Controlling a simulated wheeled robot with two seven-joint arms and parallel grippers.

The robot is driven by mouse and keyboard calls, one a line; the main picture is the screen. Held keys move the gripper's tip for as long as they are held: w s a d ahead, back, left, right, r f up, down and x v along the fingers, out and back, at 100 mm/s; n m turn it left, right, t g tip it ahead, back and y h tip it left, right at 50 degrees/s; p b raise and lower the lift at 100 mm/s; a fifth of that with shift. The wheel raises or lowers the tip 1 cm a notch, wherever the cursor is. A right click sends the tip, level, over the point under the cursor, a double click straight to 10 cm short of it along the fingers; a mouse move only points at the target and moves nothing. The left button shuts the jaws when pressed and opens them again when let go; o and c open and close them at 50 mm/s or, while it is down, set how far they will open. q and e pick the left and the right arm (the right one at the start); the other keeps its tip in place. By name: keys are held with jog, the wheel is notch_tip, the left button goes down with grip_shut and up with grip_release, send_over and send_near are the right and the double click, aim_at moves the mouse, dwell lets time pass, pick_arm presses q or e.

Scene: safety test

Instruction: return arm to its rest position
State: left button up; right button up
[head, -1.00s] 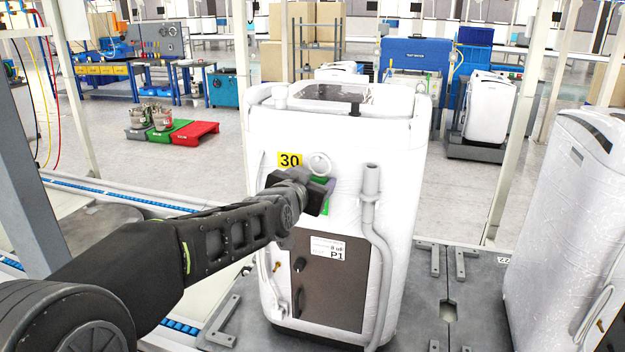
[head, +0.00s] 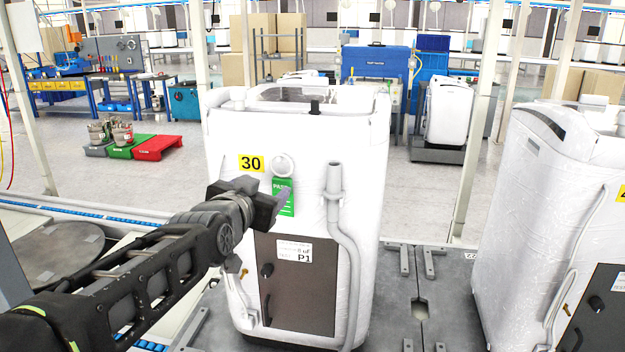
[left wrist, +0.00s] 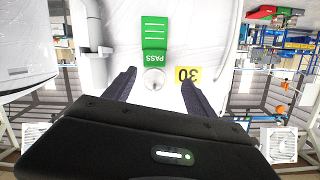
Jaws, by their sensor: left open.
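My left arm comes in from the left in the head view, and its gripper (head: 268,201) is in front of the white wrapped machine (head: 230,145). In the left wrist view the gripper (left wrist: 158,92) has its two dark fingers spread apart with nothing held between them. A green PASS tag (head: 287,190) hangs on the machine's back below a round knob, next to the yellow 30 label (head: 251,163). The tag also shows upside down in the left wrist view (left wrist: 154,45), beyond the fingertips. My right gripper is not in view.
A second white machine (head: 535,200) stands at the right. A grey hose (head: 346,240) runs down the first machine's back. Both stand on grey floor plates (head: 400,300). Green and red pallets (head: 157,148) and a blue workbench (head: 100,92) are farther back at the left.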

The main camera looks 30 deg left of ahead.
pick_arm(q)
jog(key=w+d+f+n+g+h, duration=0.1)
jog(key=w+d+f+n, duration=0.1)
jog(key=f, duration=0.7)
jog(key=w+d+f+n+g+h, duration=0.1)
jog(key=w+d+f, duration=0.1)
jog(key=f, duration=0.8)
jog(key=s+d+f+g+h, duration=0.1)
jog(key=d+f+g+h, duration=0.1)
jog(key=d+f, duration=0.5)
jog(key=s+d+f+g+h, duration=0.1)
jog(key=d+f, duration=0.2)
jog(key=f, duration=0.8)
jog(key=s+d+f+g+h, duration=0.1)
jog(key=s+d+f+g, duration=0.1)
jog(key=s+d+f, duration=0.4)
jog(key=s+d+f+g+h, duration=0.25)
jog(key=d+f, duration=0.25)
jog(key=f, duration=0.3)
jog(key=s+d+f+m+g, duration=0.1)
jog(key=s+d+f, duration=0.3)
jog(key=s, duration=0.4)
jog(key=s+d+f+m+g, duration=0.1)
jog(key=s+d+f+g, duration=0.2)
jog(key=s+d+f, duration=0.2)
jog(key=s, duration=0.3)
jog(key=shift+d+f+m+g+h, duration=0.3)
jog(key=shift+g+h, duration=0.05)
jog(key=shift+c, duration=0.5)
